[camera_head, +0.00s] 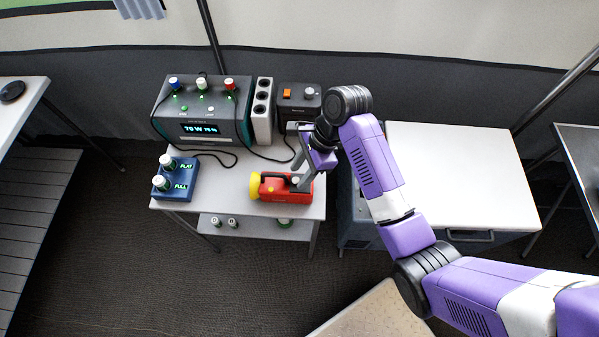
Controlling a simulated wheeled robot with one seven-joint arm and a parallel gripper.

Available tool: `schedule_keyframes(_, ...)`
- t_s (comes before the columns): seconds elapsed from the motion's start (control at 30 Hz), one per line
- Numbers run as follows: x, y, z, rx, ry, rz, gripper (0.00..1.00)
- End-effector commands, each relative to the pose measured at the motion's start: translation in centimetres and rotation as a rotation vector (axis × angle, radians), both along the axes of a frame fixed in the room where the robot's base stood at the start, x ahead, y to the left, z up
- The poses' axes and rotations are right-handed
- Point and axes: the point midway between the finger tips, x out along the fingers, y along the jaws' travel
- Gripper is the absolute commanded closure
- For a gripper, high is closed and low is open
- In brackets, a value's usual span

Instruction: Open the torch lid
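The torch (268,189) lies on its side on the small white table (240,208). It is red with a yellow head pointing left and a grey part along its top. My gripper (300,184) is over the right end of the torch, pointing down, with its grey fingers at or just above the torch's top. A pale round spot shows by the fingertips. I cannot tell whether the fingers touch the torch or how far apart they are. The lid cannot be made out clearly and may be partly hidden by my gripper.
A blue tray with two batteries (175,178) stands left of the torch. Behind are a grey power unit (203,112) with cables, a white block with round holes (262,110) and a dark box (298,98). A white-topped cabinet (455,165) stands to the right.

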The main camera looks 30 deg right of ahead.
Motion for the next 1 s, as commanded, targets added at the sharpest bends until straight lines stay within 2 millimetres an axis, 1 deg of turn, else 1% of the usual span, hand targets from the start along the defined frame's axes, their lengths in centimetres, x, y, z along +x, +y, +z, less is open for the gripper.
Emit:
schedule_keyframes(0.13, 0.07, 0.3, -0.82, 0.0, -0.001, 0.0, 0.6)
schedule_keyframes(0.4, 0.08, 0.35, -0.94, 0.0, -0.001, 0.0, 0.6)
schedule_keyframes(0.57, 0.08, 0.35, -0.93, 0.0, -0.001, 0.0, 0.92)
schedule_keyframes(0.6, 0.08, 0.35, -0.93, 0.0, -0.001, 0.0, 0.99)
schedule_keyframes(1.0, -0.07, 0.27, -0.67, 0.028, -0.018, -0.001, 1.0)
